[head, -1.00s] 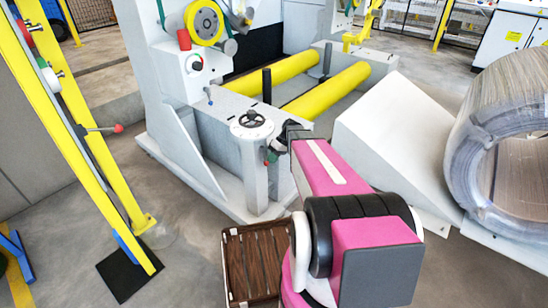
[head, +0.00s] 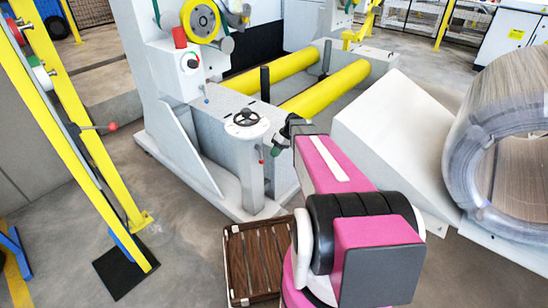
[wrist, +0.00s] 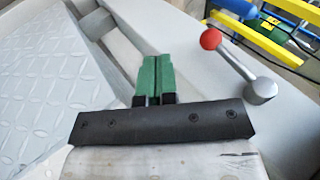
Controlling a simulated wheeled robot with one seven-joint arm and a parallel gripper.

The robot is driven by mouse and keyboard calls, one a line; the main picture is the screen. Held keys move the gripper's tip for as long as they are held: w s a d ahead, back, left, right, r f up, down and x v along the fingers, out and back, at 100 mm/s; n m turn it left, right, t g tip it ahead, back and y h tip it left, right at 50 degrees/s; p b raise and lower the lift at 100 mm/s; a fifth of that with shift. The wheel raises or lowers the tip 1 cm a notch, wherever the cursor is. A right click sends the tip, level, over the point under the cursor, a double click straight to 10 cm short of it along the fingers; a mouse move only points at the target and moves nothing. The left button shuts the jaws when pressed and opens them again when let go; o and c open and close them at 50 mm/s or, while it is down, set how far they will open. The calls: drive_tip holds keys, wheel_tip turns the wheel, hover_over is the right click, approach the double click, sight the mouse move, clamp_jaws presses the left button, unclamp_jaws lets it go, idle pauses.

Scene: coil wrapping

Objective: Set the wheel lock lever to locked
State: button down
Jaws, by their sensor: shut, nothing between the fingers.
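A small lever with a red ball knob (wrist: 211,39) and a grey metal hub (wrist: 261,90) shows at the upper right of the wrist view. Its rod slants from the hub up to the left.
A tread plate (wrist: 50,90) lies left of my fingers in the wrist view. In the head view a brown slatted crate (head: 232,285) stands below my arm. A wire coil (head: 470,150) is at the right. A yellow frame (head: 85,165) with another red-knobbed lever (head: 112,126) stands left.

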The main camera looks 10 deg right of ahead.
drive_tip(key=w+d+r, duration=0.2)
drive_tip(key=w+d, duration=0.2)
drive_tip(key=d, duration=0.4)
drive_tip(key=s+a+r+m+t+h, duration=0.1)
drive_tip(key=s+a+m+h, duration=0.1)
drive_tip(key=s, duration=0.5)
drive_tip(key=s+a+r+m+h, duration=0.2)
drive_tip(key=s+a, duration=0.3)
drive_tip(key=s, duration=0.2)
drive_tip(key=s+a+r+m+t+h, duration=0.1)
drive_tip(key=s+a+r+m+h, duration=0.1)
drive_tip(key=s, duration=0.5)
drive_tip(key=shift+s+a+r+m+t+h, duration=0.25)
drive_tip(key=shift+s+a+m+h, duration=0.2)
drive_tip(key=shift+a, duration=0.8)
